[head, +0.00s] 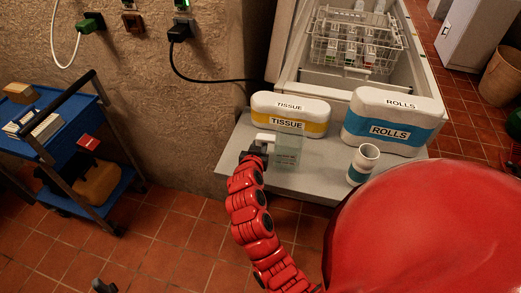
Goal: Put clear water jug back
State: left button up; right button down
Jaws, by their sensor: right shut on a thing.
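The clear water jug (289,150) is upright at the left part of a grey shelf top, in front of the tissue box. It is see-through, with a pale greenish body and a white part at its upper left. The fingertips are partly hidden against the jug. I cannot tell whether the jug's base touches the grey top.
A yellow-banded tissue box (289,108) and blue-banded rolls box (390,122) stand behind the jug. An open chest with a wire rack (357,40) is behind. A blue trolley (70,150) is at left.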

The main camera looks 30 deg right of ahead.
notch_tip(320, 180, down, 3)
jog(key=shift+s+d+r, duration=0.1)
jog(key=shift+r, duration=0.1)
jog(key=c, duration=0.6)
grip_release()
jog(key=shift+c, duration=0.2)
